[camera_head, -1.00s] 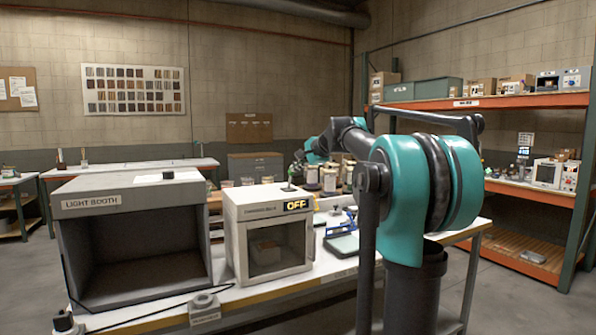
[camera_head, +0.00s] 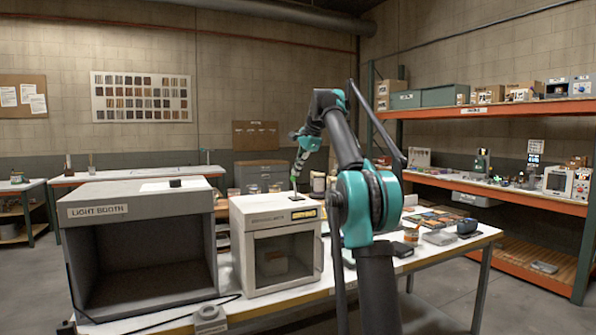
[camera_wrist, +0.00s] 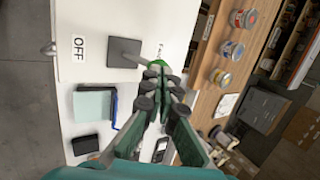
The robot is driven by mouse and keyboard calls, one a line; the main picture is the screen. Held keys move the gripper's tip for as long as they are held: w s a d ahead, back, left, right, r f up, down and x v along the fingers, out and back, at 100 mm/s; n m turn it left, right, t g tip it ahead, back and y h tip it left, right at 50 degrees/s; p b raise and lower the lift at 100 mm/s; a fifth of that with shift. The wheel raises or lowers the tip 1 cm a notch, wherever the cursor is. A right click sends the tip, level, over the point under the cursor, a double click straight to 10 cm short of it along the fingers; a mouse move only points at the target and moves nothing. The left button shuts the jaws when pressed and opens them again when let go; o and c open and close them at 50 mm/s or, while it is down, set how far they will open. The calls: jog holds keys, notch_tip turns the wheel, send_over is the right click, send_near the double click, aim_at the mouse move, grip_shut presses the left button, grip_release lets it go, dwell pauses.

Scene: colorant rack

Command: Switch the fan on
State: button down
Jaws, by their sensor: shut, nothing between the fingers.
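The white box (camera_head: 243,236) with a dark window stands on the bench in the head view. A lever rises from a dark grey square plate (camera_wrist: 125,52) on its top; its green tip (camera_wrist: 158,62) is partly covered by my fingers. A sign on the box reads OFF (camera_wrist: 79,47) in the wrist view; in the head view the yellow display (camera_head: 304,214) is too small to read. My gripper (camera_wrist: 155,74) is shut and empty, pointing down at the lever's tip. I cannot tell if it touches.
The grey light booth (camera_head: 137,196) stands left of the box. Paint jars (camera_wrist: 233,50) stand along a wooden shelf in the wrist view. Small items and a pale blue pad (camera_wrist: 94,104) lie near the box. A shelf rack (camera_head: 480,108) stands at the right.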

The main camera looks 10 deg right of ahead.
jog(key=shift+r, duration=0.1)
jog(key=shift+r, duration=0.65)
